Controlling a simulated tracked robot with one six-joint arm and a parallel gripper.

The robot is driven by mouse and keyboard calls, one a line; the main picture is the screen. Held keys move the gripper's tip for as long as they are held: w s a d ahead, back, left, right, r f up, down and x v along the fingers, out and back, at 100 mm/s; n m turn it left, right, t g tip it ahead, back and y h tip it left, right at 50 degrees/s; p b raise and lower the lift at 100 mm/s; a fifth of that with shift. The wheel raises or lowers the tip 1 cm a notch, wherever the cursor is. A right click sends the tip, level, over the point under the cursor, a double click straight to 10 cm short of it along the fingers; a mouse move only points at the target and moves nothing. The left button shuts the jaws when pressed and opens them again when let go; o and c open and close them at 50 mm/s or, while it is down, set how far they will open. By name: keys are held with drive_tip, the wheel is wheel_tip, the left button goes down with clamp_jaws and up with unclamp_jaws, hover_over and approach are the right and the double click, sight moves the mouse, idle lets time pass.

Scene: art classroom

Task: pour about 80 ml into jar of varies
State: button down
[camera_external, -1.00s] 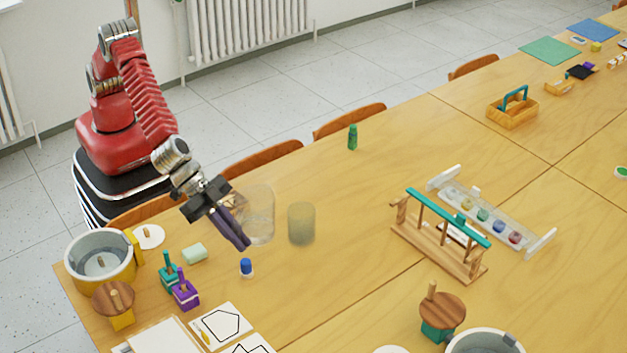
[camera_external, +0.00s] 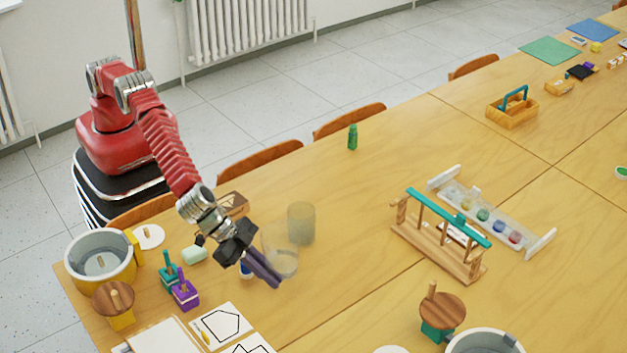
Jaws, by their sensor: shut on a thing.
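A clear, see-through vessel (camera_external: 283,262) is in the grasp of my gripper (camera_external: 265,268), whose dark purple fingers are shut at its left side. It seems to lean a little. Its edges are faint, and I cannot tell how much it holds. A greyish, cloudy jar (camera_external: 301,223) stands upright on the table just behind and to the right of it. The held vessel overlaps this jar's lower left in the picture; I cannot tell whether they touch. No stream of liquid shows.
A small blue-capped bottle (camera_external: 246,273) is partly hidden by my gripper. A wooden rack (camera_external: 438,246) stands right. The table between jar and rack is clear.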

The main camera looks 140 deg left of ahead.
drive_tip(key=shift+w+a+f, duration=0.2)
drive_tip(key=shift+f, duration=0.35)
drive_tip(key=shift+w+a+f, duration=0.15)
drive_tip(key=shift+f, duration=0.35)
drive_tip(key=shift+s+a+r+n+t+h, duration=0.2)
drive_tip(key=shift+r+n, duration=0.1)
drive_tip(key=shift+r, duration=0.2)
drive_tip(key=shift+s+a+r+n+t+h, duration=0.1)
drive_tip(key=shift+a+r+n+h, duration=0.15)
drive_tip(key=shift+r, duration=0.2)
drive_tip(key=s+a+r+n+t+h+p, duration=0.1)
drive_tip(key=s+a+r+n+t+h, duration=0.1)
drive_tip(key=r, duration=0.4)
drive_tip(key=s+a+r+n+t+h+p, duration=0.1)
drive_tip(key=s+a+r+n+t+h, duration=0.1)
drive_tip(key=r, duration=0.4)
drive_tip(key=shift+a+r+n+t+h+p, duration=0.2)
drive_tip(key=shift+a+n+t+h+p, duration=0.15)
drive_tip(key=shift+a+t+h, duration=0.35)
drive_tip(key=shift+s+a+r+t+p, duration=0.1)
drive_tip(key=shift+s+a+t+p, duration=0.2)
drive_tip(key=shift+s+a+t, duration=0.1)
drive_tip(key=shift+r+n, duration=0.1)
drive_tip(key=shift+n, duration=0.2)
drive_tip(key=shift+s+a+r, duration=0.1)
drive_tip(key=shift+a+r, duration=0.1)
